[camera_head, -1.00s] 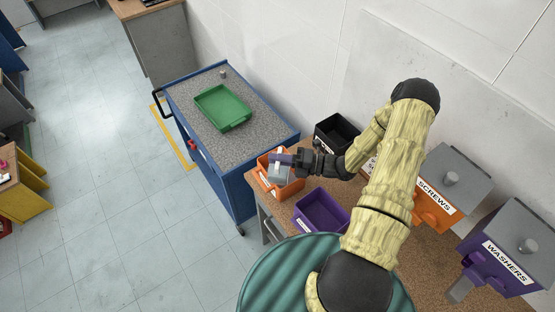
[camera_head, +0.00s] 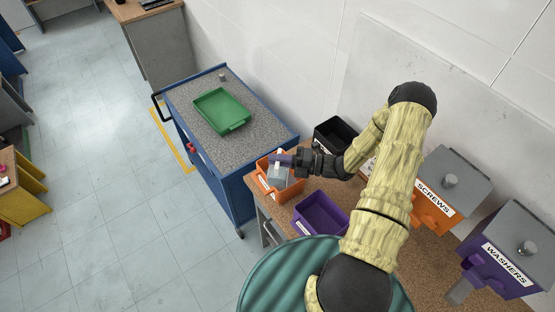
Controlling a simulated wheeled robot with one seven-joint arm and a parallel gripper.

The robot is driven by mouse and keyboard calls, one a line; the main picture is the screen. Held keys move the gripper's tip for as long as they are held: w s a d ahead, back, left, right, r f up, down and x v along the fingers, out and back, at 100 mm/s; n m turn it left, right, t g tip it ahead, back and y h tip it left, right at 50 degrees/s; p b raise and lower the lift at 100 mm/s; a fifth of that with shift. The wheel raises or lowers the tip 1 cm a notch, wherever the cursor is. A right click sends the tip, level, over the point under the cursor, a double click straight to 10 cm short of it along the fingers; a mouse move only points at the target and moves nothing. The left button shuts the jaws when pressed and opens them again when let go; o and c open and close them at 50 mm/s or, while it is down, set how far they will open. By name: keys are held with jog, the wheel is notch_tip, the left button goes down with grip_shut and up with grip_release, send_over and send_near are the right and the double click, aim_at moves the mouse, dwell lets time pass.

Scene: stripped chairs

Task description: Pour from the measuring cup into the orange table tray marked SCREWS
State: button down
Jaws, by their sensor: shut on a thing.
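The orange table tray (camera_head: 264,184) sits at the far left end of the brown table, with a white label on its front wall; the label is too small to read. My gripper (camera_head: 291,160) is shut on the purple handle of the measuring cup (camera_head: 278,175). The cup looks clear or greyish and is over the tray, apparently tilted. Its contents cannot be made out, and the gripper hides part of the handle. Part of the tray's interior is hidden by the cup.
A purple tray (camera_head: 320,213) and a black tray (camera_head: 336,133) stand nearby on the table (camera_head: 282,208). Orange SCREWS (camera_head: 434,200) and purple WASHERS (camera_head: 506,262) dispensers stand at right. A blue cart (camera_head: 232,180) with a green tray (camera_head: 222,111) adjoins the table's left end.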

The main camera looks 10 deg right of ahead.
jog(key=shift+w, duration=0.15)
jog(key=shift+w+d+f+m, duration=0.1)
jog(key=shift+w+d+m, duration=0.1)
jog(key=shift+w+m, duration=0.3)
dwell(0.4)
jog(key=shift+w+d+r+m, duration=0.25)
jog(key=shift+w+m, duration=0.2)
jog(key=shift+m, duration=0.15)
jog(key=shift+w, duration=0.15)
jog(key=shift+w+d+m, duration=0.1)
jog(key=shift+m, duration=0.2)
jog(key=shift+s+a+f+n, duration=0.15)
jog(key=shift+s+a+n, duration=0.1)
jog(key=shift+s+n, duration=0.3)
jog(key=shift+s+a+f+n, duration=0.1)
jog(key=shift+s+a+n, duration=0.1)
jog(key=shift+s+n, duration=0.35)
